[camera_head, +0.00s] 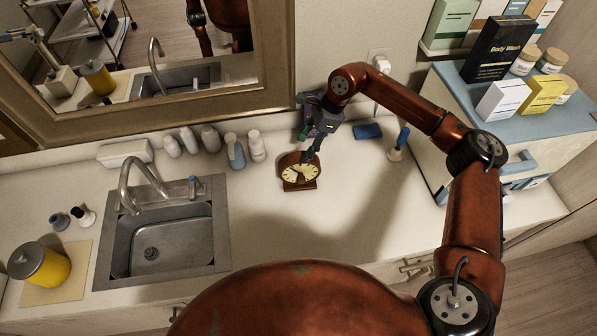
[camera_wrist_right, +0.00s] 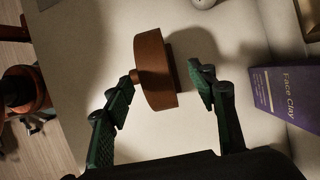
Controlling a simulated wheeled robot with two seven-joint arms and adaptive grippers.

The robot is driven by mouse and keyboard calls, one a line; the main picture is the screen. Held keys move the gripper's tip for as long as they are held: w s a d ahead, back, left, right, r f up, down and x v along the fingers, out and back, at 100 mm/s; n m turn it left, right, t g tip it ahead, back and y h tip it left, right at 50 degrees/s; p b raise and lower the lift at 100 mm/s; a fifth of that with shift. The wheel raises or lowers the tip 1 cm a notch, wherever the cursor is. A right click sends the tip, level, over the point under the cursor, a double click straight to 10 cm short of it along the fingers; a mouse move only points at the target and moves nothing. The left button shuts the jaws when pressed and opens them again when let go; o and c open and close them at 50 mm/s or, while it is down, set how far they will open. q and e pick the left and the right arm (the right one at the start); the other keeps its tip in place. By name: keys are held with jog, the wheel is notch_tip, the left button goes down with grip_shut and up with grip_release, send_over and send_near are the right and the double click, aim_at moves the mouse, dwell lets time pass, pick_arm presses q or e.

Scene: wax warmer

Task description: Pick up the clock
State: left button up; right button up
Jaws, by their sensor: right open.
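The clock (camera_head: 299,171) has a brown wooden case and a pale round face. It stands upright on the counter, right of the sink, in the head view. In the right wrist view the clock (camera_wrist_right: 154,70) shows as a curved brown body between the two fingers. My right gripper (camera_head: 312,150) is just behind and above the clock in the head view. In the right wrist view the right gripper (camera_wrist_right: 165,95) is open, with a green finger on each side. The left finger looks very close to the case; contact cannot be told. My left gripper is not in view.
A purple Face Clay box (camera_wrist_right: 285,95) stands close to the right finger. Several bottles (camera_head: 236,150) line the wall left of the clock. A blue block (camera_head: 367,131) lies to the right. The sink (camera_head: 160,240) is left. The counter's front is clear.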

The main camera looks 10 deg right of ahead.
aim_at(301, 156)
jog(key=p+x, duration=0.1)
jog(key=x, duration=0.5)
jog(key=shift+s+f, duration=0.2)
jog(key=shift+s, duration=0.3)
jog(key=shift+d, duration=0.1)
jog(key=shift+c, duration=0.7)
grip_shut()
jog(key=shift+w+r, duration=0.1)
jog(key=shift+r, duration=0.1)
